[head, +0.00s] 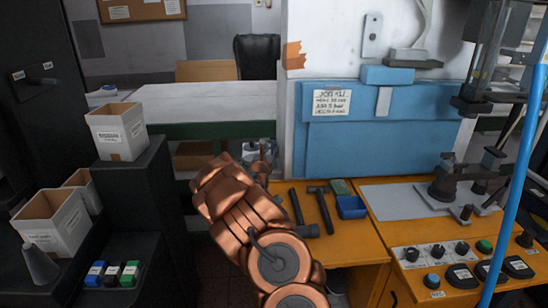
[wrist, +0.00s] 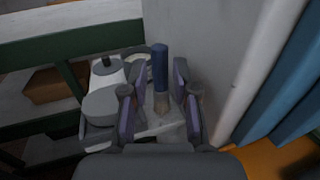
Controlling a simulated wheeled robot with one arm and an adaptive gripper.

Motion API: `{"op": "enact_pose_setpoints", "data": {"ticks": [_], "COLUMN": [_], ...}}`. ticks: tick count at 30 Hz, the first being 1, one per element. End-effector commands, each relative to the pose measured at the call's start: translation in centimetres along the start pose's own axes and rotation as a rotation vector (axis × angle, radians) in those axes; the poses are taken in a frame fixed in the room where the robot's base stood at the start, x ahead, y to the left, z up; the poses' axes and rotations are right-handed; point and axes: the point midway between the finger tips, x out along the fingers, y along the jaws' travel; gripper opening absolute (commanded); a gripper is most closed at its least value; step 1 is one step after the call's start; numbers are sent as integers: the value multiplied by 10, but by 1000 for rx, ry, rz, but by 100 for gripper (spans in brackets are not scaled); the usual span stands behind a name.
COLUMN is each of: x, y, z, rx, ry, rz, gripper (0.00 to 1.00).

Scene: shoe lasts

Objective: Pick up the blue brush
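The blue brush (wrist: 160,68) shows in the wrist view as an upright dark blue handle with a tan lower part. It stands between the two fingers of my gripper (wrist: 158,92), with a visible gap on each side, so the gripper looks open around it. The brush's lower end is partly hidden low between the fingers. In the head view my gripper (head: 258,158) is beyond my copper arm, near the white wall corner. I cannot make out the brush there.
A white container with a dark cap (wrist: 106,74) stands close left of the fingers. A pale wall rises right behind the brush. White boxes (head: 117,131) stand on the left.

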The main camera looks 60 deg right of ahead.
Motion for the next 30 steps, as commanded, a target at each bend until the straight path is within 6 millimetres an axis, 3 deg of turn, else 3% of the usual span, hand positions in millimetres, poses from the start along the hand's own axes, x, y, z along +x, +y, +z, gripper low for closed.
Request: {"op": "enact_pose_setpoints", "data": {"ticks": [18,30], "x": [47,51], "y": [1,1], "z": [-1,0], "rx": [1,0], "ry": [3,1], "rz": [0,0], "gripper": [29,26]}}
